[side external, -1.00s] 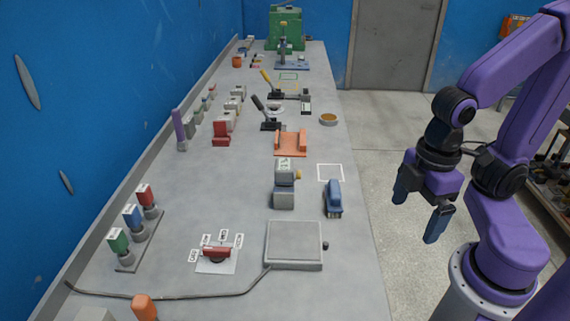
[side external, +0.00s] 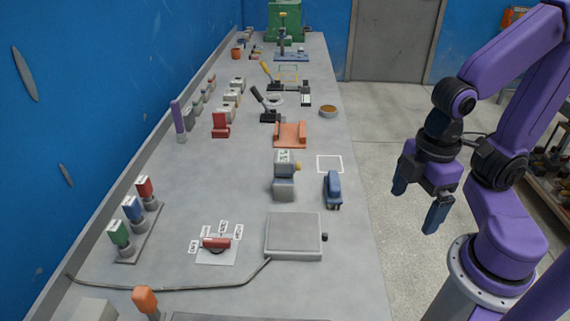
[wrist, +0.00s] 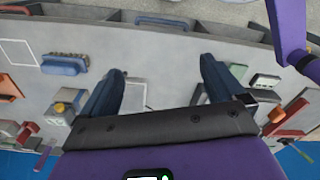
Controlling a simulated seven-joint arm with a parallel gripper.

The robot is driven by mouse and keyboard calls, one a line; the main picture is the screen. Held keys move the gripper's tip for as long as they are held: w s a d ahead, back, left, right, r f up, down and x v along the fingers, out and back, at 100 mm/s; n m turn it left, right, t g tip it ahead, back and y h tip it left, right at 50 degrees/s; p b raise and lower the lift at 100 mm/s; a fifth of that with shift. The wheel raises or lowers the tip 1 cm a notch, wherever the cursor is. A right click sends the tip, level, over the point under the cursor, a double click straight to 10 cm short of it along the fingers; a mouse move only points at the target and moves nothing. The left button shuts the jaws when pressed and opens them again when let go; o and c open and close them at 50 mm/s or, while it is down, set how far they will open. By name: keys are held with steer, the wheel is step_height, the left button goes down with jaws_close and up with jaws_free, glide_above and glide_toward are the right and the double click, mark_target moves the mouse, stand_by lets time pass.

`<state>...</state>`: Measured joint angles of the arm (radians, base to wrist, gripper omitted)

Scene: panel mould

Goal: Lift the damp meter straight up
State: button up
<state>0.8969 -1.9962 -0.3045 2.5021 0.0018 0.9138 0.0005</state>
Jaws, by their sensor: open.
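A grey boxy unit with a small printed display on top and a yellow knob on its side (side external: 284,177) stands on the bench. It looks most like the damp meter, but I cannot be sure. It also shows at the left of the wrist view (wrist: 66,103). My gripper (side external: 418,205) is open and empty, with two blue fingers apart. In the side view it appears to the right of the bench. In the wrist view the fingers (wrist: 160,85) point over the bench, with the unit left of them. Nothing touches the fingers.
A blue-handled brush (side external: 333,189) lies right of the unit, close beside it. A grey flat box (side external: 293,235) is nearer, and an orange cradle (side external: 290,135) is farther back. A white outlined square (side external: 330,164) is empty. Coloured switches line the left side.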

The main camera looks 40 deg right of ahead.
step_height(320, 180, up, 7)
steer(key=m, duration=0.4)
glide_above(284, 155)
step_height(284, 155, down, 11)
steer(key=shift+w+d+f, duration=0.15)
steer(key=shift+s+a+f, duration=0.1)
steer(key=shift+a+f, duration=0.05)
steer(key=shift+f, duration=1.3)
steer(key=shift+s+a+f, duration=0.1)
steer(key=shift+f, duration=1.3)
steer(key=shift+r, duration=0.1)
steer(key=c, duration=1.5)
